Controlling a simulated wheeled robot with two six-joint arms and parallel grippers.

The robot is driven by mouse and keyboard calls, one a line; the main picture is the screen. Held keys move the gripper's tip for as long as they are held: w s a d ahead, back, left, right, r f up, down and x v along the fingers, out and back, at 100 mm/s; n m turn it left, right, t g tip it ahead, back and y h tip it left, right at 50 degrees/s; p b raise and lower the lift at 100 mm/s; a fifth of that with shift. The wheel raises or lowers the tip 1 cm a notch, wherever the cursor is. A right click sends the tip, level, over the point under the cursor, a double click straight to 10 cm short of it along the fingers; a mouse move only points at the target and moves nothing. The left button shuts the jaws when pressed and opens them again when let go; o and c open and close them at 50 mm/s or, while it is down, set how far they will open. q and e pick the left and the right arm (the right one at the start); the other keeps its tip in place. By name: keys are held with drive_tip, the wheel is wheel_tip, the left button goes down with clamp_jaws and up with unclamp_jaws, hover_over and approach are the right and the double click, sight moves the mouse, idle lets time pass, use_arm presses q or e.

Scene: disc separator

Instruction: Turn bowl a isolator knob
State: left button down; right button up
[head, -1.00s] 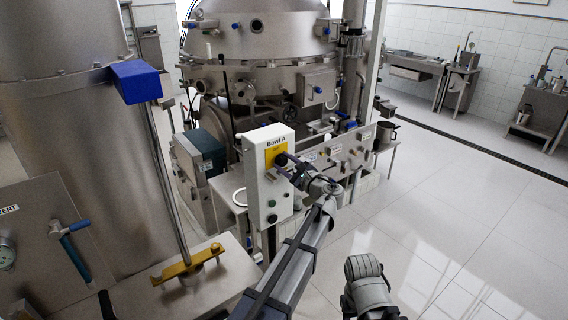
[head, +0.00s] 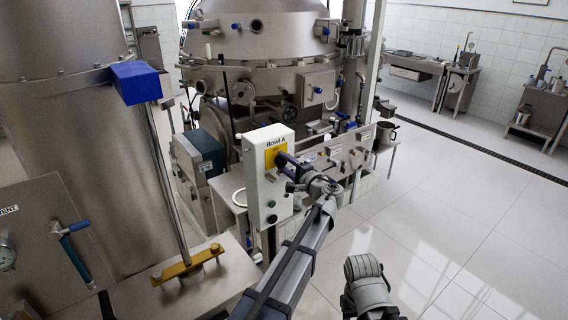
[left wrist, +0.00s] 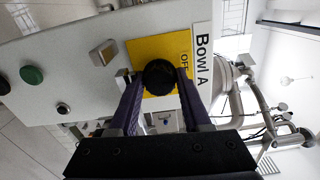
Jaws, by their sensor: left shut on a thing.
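The white control box (head: 254,185) labelled "Bowl A" stands on a post, with a yellow plate (head: 270,158) near its top. In the left wrist view, the round black isolator knob (left wrist: 160,77) sits on the yellow plate (left wrist: 140,52), beside the word OFF. My left gripper (head: 283,160) is at the knob. Its two purple fingers (left wrist: 160,88) are shut on the knob, one on each side. In the head view the fingers hide most of the knob. My right gripper's fingers do not show.
The large steel separator (head: 262,85) stands behind. A blue-topped rod (head: 140,82) and a yellow bracket (head: 187,265) are at left. The floor at right is clear.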

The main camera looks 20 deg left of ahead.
use_arm(q)
drive_tip(key=shift+n, duration=0.6)
drive_tip(key=shift+c, duration=1.8)
unclamp_jaws()
drive_tip(key=shift+s, duration=0.1)
